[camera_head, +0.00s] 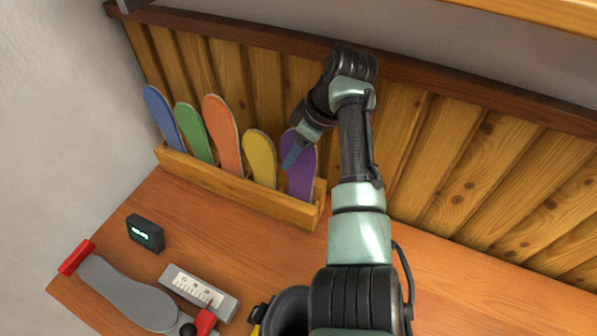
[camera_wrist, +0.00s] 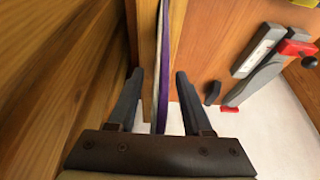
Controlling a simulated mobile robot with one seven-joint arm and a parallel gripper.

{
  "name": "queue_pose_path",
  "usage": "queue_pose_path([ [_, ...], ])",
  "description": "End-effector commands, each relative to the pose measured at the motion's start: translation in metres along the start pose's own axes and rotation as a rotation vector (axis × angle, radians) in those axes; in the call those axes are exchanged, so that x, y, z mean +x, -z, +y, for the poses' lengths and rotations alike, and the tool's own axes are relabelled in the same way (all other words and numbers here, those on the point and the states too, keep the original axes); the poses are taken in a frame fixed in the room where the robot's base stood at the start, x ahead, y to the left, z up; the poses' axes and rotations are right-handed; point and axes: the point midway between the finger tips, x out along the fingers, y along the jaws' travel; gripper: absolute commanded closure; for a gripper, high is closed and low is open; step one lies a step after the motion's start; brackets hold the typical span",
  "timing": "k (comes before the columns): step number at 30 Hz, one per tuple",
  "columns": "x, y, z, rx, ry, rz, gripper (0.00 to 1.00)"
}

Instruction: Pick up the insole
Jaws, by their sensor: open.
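Several insoles stand upright in a wooden rack (camera_head: 240,195) against the plank wall: blue (camera_head: 163,118), green (camera_head: 193,132), orange (camera_head: 222,132), yellow (camera_head: 260,157) and purple (camera_head: 303,178). My gripper (camera_head: 291,160) is at the upper part of the purple insole and covers some of it. In the wrist view the purple insole (camera_wrist: 162,90) shows edge-on between the two open fingers of my gripper (camera_wrist: 159,78), with a gap visible on each side. Which insole the task means is not shown.
The plank wall (camera_head: 470,170) rises close behind the rack. On the bench (camera_head: 225,240) are a small dark clock-like display (camera_head: 145,233), a grey sole-shaped plate (camera_head: 130,292) with a red end, and a pale grey block with a red lever (camera_head: 205,322). The bench right of the rack is clear.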

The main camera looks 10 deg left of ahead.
Motion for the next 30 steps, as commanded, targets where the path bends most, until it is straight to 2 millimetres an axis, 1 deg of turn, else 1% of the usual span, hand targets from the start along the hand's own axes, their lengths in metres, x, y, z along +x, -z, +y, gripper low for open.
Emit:
queue_pose_path([
  [3,0.0049,0.0001,0.0002,-0.001,-0.002,0.0,0.5],
  [8,0.0051,0.0,0.0003,0.0,-0.002,0.0,0.5],
  [11,0.005,-0.0001,0.0003,0.0,-0.002,0.0,0.66],
  [15,0.0048,-0.0001,0.0003,0.0,-0.002,0.0,0.91],
  [16,0.0048,-0.0001,0.0003,0.0,-0.002,0.0,0.97],
  [17,0.0047,-0.0001,0.0003,0.0,-0.002,0.001,1.0],
  [30,0.0046,0.0,0.0003,0.0,-0.002,0.001,1.0],
])
